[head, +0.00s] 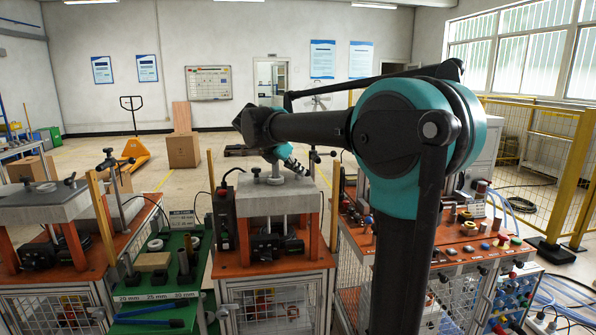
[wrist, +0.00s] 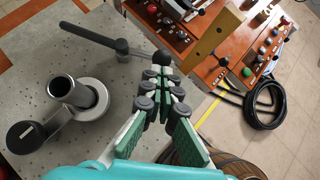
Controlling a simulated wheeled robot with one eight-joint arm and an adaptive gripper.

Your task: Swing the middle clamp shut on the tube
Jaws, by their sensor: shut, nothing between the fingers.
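The middle station's grey slab (head: 270,200) carries an upright hollow metal tube (wrist: 66,88) in a round flange; the tube also shows in the head view (head: 276,170). The clamp is a dark bar (wrist: 90,39) on a post, with a black ball knob (wrist: 162,59) at one end. In the wrist view its other end points to the upper left, apart from the tube. The knob also shows in the head view (head: 333,154). My gripper (wrist: 160,78) is shut and empty just below the knob in the wrist view; contact is unclear. It also shows in the head view (head: 303,171).
A black round-ended part (wrist: 25,136) sits beside the tube. A wooden strip (wrist: 210,40) rises near the knob. A control bench (wrist: 180,20) with buttons lies beyond. A green cart (head: 160,260) stands left of the station. My arm hides part of the right side.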

